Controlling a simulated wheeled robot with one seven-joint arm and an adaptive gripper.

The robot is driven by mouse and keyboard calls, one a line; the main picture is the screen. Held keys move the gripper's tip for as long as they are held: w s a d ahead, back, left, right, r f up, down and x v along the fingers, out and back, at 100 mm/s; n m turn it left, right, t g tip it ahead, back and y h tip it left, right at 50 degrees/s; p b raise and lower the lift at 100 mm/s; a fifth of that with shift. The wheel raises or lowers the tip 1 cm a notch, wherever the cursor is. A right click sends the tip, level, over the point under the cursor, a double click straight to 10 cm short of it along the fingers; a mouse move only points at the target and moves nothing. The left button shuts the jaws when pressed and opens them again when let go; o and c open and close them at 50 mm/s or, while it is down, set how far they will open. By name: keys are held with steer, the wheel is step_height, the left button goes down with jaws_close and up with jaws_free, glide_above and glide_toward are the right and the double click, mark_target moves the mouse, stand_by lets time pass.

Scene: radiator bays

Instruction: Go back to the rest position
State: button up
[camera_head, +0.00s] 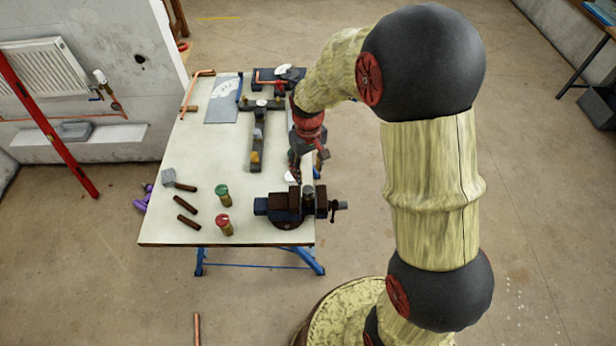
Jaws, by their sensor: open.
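My gripper (298,162) hangs at the end of my arm over the right side of the work table (190,228). It points down, just behind the vise. Its jaws are small in this view and look empty and open. A small white thing shows close to the fingertips; I cannot tell if they touch it. My arm arches from the lower right up and over to the table.
A blue and brown vise (288,205) stands at the table's front right. A green-capped jar (223,195), a red-capped jar (223,225) and several dark bars lie or stand left. A radiator (45,68) hangs on the left wall.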

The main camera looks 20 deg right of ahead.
steer(key=shift+r, duration=0.45)
steer(key=s+r+m+t+b, duration=0.1)
steer(key=s+r+t+b, duration=0.1)
steer(key=s+b, duration=0.7)
steer(key=s+r+m+t+b, duration=0.1)
steer(key=s+r+t+b, duration=0.2)
steer(key=s+b, duration=0.6)
steer(key=s, duration=0.4)
steer(key=shift+r+t, duration=0.2)
steer(key=shift+t, duration=0.1)
